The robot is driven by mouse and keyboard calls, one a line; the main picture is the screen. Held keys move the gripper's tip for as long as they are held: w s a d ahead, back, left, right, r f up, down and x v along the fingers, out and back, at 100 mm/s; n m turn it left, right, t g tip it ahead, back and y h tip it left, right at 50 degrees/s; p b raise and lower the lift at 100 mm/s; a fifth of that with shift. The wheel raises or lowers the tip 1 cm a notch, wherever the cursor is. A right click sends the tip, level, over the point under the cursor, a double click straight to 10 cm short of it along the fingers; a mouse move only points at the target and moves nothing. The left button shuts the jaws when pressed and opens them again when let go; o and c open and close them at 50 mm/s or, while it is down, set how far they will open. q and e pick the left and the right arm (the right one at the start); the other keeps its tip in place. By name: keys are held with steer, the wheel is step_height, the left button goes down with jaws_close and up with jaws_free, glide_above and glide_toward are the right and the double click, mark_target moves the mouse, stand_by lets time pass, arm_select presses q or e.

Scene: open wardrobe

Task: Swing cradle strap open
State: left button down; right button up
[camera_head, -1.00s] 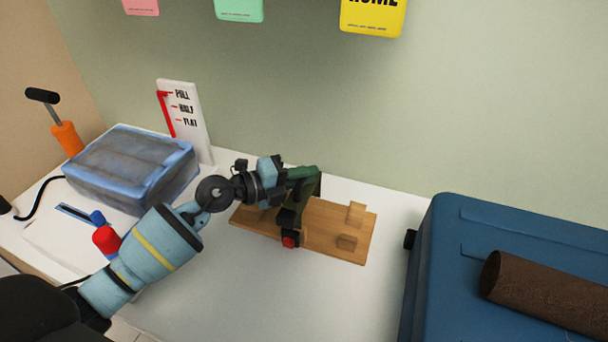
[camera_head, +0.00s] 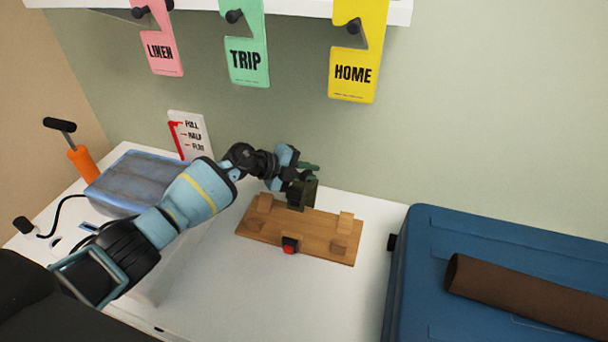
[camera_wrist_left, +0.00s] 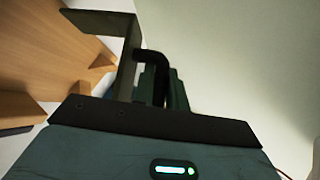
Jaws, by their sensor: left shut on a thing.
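The wooden cradle (camera_head: 270,228) lies on the white worktop, with raised wooden blocks near its ends. A red and black catch (camera_head: 290,245) sits at its front edge. The dark green strap (camera_head: 302,197) stands up at the cradle's back edge, clear of the catch. My left gripper (camera_head: 304,177) is shut on the strap above the back of the cradle. In the left wrist view the strap (camera_wrist_left: 103,22) shows as a dark bent band, and the pale wood of the cradle (camera_wrist_left: 50,60) is at the left. The fingertips are partly hidden. My right gripper is out of view.
A blue case (camera_head: 430,260) with a brown roll (camera_head: 530,292) on it stands at the right. A blue-grey packed bag (camera_head: 135,180) and an orange pump (camera_head: 83,163) are at the left. Hanging tags (camera_head: 245,45) are above. The worktop in front of the cradle is clear.

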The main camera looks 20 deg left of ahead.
arm_select(q)
steer(key=shift+w+n+g, duration=0.3)
steer(key=shift+w+g, duration=0.2)
steer(key=shift+w, duration=0.35)
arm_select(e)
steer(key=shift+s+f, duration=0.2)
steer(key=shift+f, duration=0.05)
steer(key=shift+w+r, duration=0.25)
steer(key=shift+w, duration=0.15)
arm_select(q)
steer(key=c, duration=1.7)
jaws_free()
